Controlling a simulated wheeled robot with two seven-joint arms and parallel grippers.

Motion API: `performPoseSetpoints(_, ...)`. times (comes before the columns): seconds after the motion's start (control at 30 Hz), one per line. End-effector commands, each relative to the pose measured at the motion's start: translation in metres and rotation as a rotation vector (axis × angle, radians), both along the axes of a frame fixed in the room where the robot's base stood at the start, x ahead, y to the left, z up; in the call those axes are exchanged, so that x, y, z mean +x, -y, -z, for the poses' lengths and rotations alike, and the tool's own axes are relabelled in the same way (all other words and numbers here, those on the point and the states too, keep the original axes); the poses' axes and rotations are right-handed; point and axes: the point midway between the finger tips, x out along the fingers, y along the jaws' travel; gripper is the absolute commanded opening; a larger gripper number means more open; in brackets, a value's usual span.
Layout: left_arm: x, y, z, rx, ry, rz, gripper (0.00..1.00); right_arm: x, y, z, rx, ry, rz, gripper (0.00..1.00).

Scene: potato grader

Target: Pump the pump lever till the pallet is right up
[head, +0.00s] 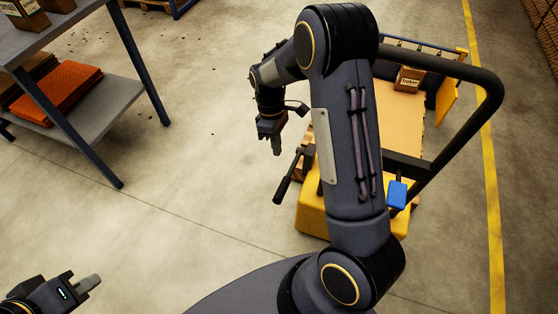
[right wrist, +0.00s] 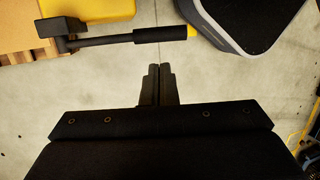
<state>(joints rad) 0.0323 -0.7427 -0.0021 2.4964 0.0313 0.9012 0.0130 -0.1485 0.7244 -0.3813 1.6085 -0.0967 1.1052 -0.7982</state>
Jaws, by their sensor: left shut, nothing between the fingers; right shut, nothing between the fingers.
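The pump lever (head: 284,186), a dark bar with a thick black grip, sticks out from the yellow pump body (head: 312,216) and slants down to the left in the head view. It also shows in the right wrist view (right wrist: 160,36), lying across the top. My right gripper (head: 277,148) is shut and empty, beside the lever and apart from it. Its fingers show in the right wrist view (right wrist: 158,84) with bare floor around them. The pallet is mostly hidden by my arm and its load; its height cannot be told. My left gripper (head: 90,283) is shut and empty at the bottom left.
A dark tow handle (head: 490,82) loops up at the right, with a blue part (head: 397,194) below. A carton (head: 409,79) sits on the tan load (head: 400,120). A steel shelf table (head: 122,120) stands at the left. Floor between is clear.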

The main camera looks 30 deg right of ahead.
Motion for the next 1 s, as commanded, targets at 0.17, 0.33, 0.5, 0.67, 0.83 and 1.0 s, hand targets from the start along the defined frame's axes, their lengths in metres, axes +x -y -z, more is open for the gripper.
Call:
performPoseSetpoints(0.17, 0.0, 0.0, 0.012, 0.0, 0.0, 0.0, 0.0, -0.011, -0.002, 0.036, -0.001, -0.005, 0.002, 0.0)
performPoseSetpoints(0.33, 0.0, 0.0, 0.022, 0.0, 0.0, 0.0, 0.0, -0.023, -0.003, 0.072, -0.001, -0.006, -0.001, 0.0)
performPoseSetpoints(0.5, 0.0, 0.0, 0.031, 0.0, 0.0, 0.0, 0.0, -0.031, -0.005, 0.101, -0.002, -0.002, 0.0, 0.0)
performPoseSetpoints(0.67, 0.0, 0.0, 0.036, 0.0, 0.0, 0.0, 0.0, -0.037, -0.006, 0.118, 0.0, -0.001, 0.001, 0.0)
performPoseSetpoints(0.83, 0.0, 0.0, 0.037, 0.0, 0.0, 0.0, 0.0, -0.039, -0.006, 0.123, -0.001, 0.001, 0.001, 0.0)
performPoseSetpoints(1.0, 0.0, 0.0, 0.037, 0.0, 0.0, 0.0, 0.0, -0.039, -0.006, 0.123, -0.001, 0.001, 0.001, 0.0)
